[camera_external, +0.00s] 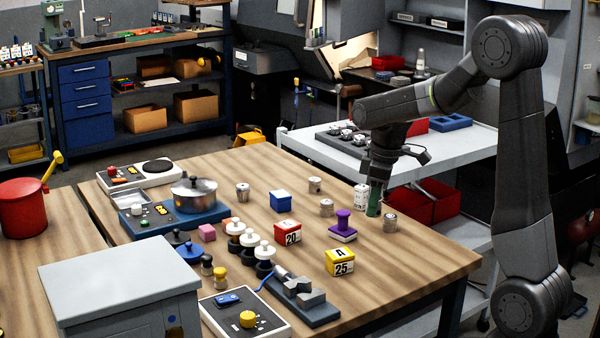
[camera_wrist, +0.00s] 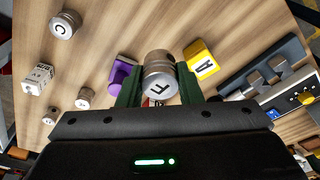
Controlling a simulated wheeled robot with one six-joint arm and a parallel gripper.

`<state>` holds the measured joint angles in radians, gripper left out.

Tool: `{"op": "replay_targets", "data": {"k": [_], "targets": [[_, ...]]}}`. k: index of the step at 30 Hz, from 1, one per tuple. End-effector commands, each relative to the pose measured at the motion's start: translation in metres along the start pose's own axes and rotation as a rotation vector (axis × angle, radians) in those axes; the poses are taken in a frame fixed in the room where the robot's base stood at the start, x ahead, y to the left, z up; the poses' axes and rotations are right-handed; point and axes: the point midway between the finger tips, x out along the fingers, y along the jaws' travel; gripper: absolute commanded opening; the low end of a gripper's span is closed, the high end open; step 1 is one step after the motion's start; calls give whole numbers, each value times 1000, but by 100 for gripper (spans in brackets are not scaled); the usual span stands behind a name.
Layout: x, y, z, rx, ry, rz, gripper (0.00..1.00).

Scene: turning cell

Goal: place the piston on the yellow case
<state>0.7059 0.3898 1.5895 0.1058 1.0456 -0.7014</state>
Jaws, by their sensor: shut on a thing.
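My gripper (camera_external: 374,205) is shut on a grey metal piston (camera_wrist: 160,80) marked F, which sits between its green fingers in the wrist view. In the external view the fingers are over the right side of the wooden table, and the held piston is mostly hidden by them. The yellow case (camera_external: 340,262), marked A and 25, stands on the table nearer the front, left of and below my gripper in the picture. It also shows in the wrist view (camera_wrist: 201,60), right of the held piston and apart from it. Its top looks clear.
A purple block (camera_external: 343,222) and a red case (camera_external: 288,232) stand near the yellow case. A piston marked C (camera_wrist: 62,25), a white labelled block (camera_wrist: 38,78) and other pistons stand around my gripper. A grey vise (camera_external: 300,290) is in front. Bare table lies right of the yellow case.

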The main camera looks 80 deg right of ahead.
Motion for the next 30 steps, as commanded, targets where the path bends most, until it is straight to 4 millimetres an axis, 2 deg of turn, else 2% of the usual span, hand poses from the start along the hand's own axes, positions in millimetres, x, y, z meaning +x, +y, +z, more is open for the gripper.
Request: {"op": "replay_targets", "data": {"k": [1, 6, 9, 13, 21, 26, 30], "targets": [[-2, -11, -13, -16, 3, 1, 7], [-15, -44, -44, -41, 3, -3, 7], [-22, -59, -56, -48, 2, -6, 7], [-23, -70, -62, -52, 0, -8, 7], [22, -72, -56, -51, -4, -9, 7], [37, -72, -54, -51, -1, -8, 7], [57, -72, -51, -52, -4, -9, 7]]}}
